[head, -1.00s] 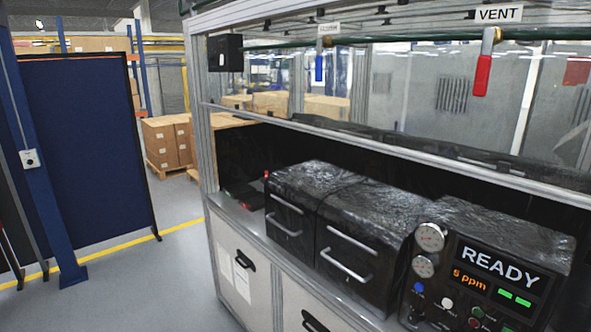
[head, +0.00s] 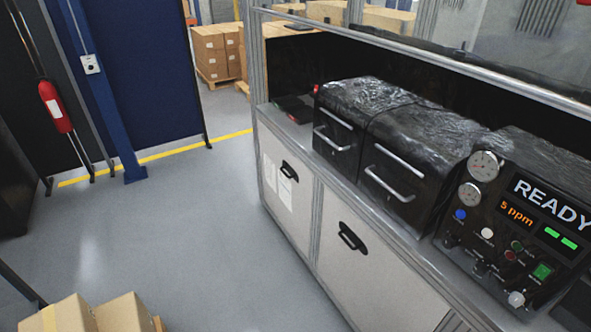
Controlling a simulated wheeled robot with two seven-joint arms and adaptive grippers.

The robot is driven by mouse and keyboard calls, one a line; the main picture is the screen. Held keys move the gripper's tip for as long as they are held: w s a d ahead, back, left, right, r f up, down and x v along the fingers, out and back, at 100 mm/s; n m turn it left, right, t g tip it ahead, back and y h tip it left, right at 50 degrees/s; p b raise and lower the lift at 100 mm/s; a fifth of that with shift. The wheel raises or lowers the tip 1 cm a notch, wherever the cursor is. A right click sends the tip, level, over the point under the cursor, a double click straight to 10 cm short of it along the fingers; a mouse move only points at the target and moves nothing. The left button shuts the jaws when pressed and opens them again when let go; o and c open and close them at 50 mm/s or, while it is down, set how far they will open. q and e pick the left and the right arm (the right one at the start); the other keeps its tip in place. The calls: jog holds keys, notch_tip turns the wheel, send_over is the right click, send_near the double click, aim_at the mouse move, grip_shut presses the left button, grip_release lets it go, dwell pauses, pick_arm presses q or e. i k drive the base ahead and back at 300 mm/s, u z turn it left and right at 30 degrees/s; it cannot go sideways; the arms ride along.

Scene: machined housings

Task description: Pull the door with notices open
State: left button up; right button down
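The door with notices (head: 282,187) is the left one of the light grey lower cabinet doors under the workbench. Two white paper sheets (head: 285,192) are on it, and a black handle (head: 289,171) sits near its upper right. The door looks shut. Beside it on the right is a plain door (head: 351,262) with its own black handle (head: 352,236) and no sheets in view. Neither of my grippers shows in the head view.
Black drawer boxes (head: 396,150) and a READY control panel (head: 520,230) stand on the bench. Clear grey floor (head: 190,235) lies left of the cabinet. Cardboard boxes (head: 85,315) are at the lower left. A red extinguisher (head: 55,107) hangs by a blue post (head: 105,90).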

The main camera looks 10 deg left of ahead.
aim_at(287, 183)
jog(key=u, duration=0.6)
jog(key=i, duration=1.4)
jog(key=u, duration=0.6)
